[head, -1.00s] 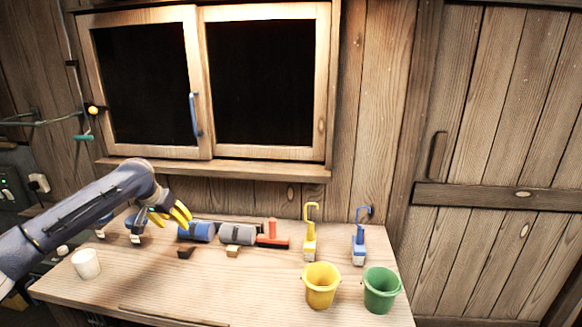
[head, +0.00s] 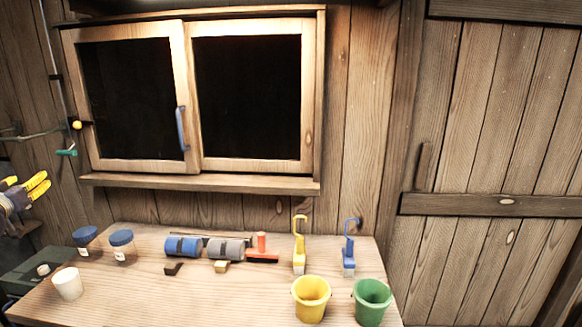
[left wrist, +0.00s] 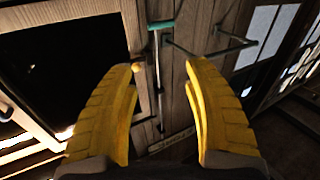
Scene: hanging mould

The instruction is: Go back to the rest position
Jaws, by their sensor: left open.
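My left gripper (head: 28,188) is at the far left edge of the head view, raised beside the wooden wall and clear of the workbench (head: 130,290). Its yellow fingers fill the lower part of the left wrist view (left wrist: 165,100). They stand wide apart with nothing between them. My right gripper does not show in either view.
A sliding window (head: 185,100) is above. A teal-handled rod (head: 66,152) hangs on the left wall.

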